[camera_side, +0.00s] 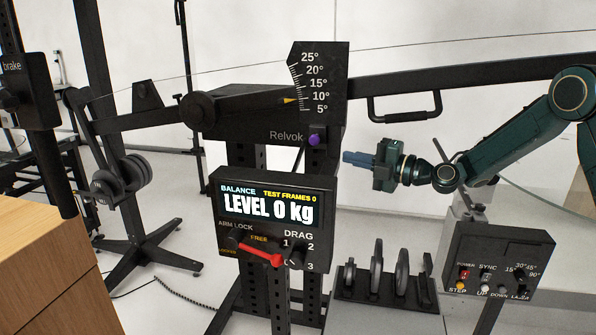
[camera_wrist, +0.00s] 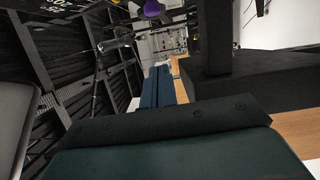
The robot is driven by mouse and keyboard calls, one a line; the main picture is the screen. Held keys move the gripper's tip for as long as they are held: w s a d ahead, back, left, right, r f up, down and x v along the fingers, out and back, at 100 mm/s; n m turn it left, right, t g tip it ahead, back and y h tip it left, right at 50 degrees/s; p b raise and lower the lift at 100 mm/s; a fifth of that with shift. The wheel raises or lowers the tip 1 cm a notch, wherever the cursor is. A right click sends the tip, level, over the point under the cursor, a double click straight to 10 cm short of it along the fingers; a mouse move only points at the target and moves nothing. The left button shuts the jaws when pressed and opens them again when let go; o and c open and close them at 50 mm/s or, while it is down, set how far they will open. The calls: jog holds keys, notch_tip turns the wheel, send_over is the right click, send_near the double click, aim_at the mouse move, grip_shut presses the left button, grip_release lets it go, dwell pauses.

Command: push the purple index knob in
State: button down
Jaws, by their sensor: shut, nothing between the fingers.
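The purple index knob (camera_side: 314,140) sits on the right side of the black housing marked Relvok, below the angle scale. It also shows in the wrist view at the top edge (camera_wrist: 152,8), partly cut off. My gripper (camera_side: 346,157) is shut and empty, with its blue fingers pointing left. In the side view its tips are a little right of and below the knob, with a gap between. In the wrist view the shut fingers (camera_wrist: 157,72) point up the picture toward the knob. How deep the gap is cannot be told.
The angle scale (camera_side: 318,80) has its pointer near 10°. A black bar handle (camera_side: 405,108) hangs above my gripper. A display box (camera_side: 272,208) reading LEVEL 0 kg stands below the knob. A control box (camera_side: 500,262) and a rack of weight plates (camera_side: 385,285) stand lower right.

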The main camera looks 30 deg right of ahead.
aim_at(315, 139)
dwell(0.4)
jog(key=w+a, duration=0.1)
jog(key=w, duration=1)
jog(key=shift+w+a, duration=0.25)
jog(key=shift+a, duration=0.05)
jog(key=shift+r, duration=0.1)
dwell(0.4)
jog(key=shift+w+d, duration=0.9)
jog(key=shift+d, duration=0.05)
jog(key=shift+s, duration=0.1)
